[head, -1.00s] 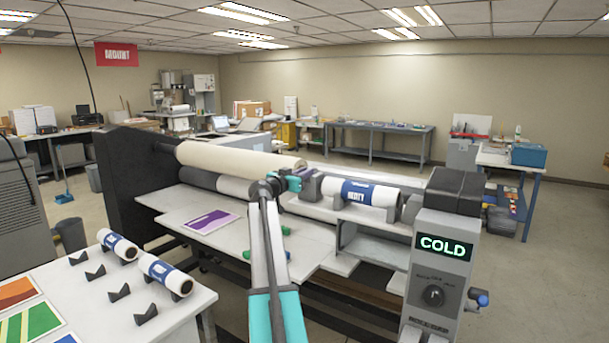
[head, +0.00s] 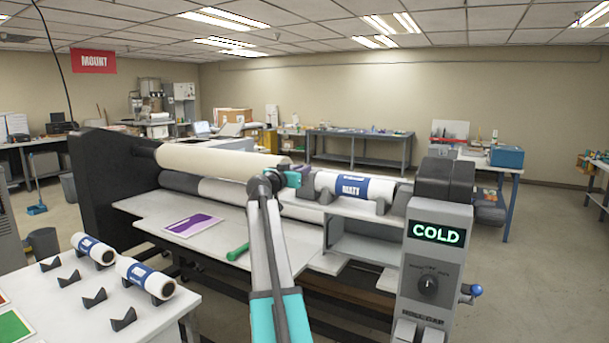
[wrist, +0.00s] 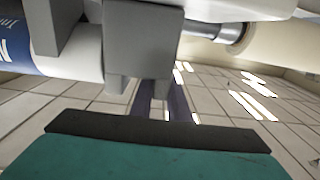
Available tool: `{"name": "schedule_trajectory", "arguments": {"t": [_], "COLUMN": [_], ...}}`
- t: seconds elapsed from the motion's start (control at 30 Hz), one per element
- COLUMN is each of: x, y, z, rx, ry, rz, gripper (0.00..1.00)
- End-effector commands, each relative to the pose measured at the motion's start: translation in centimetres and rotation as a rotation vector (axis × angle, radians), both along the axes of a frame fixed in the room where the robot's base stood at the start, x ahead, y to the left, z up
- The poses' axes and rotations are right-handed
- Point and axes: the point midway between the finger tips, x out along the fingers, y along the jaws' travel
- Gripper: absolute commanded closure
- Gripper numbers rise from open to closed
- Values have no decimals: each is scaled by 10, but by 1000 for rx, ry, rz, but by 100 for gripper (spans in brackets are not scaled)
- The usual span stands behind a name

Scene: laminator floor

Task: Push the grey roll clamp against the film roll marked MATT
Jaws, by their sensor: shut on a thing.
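The film roll marked MATT (head: 352,186) is white with a blue band and lies on grey cradles on the laminator's right side. The grey roll clamp (head: 306,181) is at its left end, partly hidden by my gripper in the head view. My gripper (head: 292,179) is shut on the clamp. In the wrist view the clamp (wrist: 140,50) stands close beside the white end of the roll (wrist: 85,60); I cannot tell whether they touch.
A long cream roller (head: 215,160) spans the laminator to the left. The control post (head: 435,260) reads COLD. A green-handled tool (head: 238,252) and a purple print (head: 193,225) lie on the feed table. Two more rolls (head: 145,278) rest on the white side table.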

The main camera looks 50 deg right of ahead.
Motion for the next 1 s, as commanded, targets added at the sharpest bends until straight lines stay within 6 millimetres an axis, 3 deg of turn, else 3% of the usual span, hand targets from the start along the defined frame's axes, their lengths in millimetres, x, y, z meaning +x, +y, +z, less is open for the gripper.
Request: {"name": "schedule_trajectory", "arguments": {"t": [0.3,0.33,0.43,1.0], "x": [3,4,6,12], "y": [6,6,8,12], "z": [-1,-1,-1,0], "rx": [1,1,1,0], "ry": [4,5,4,3], "rz": [2,3,5,15], "gripper": [100,83,66,66]}}
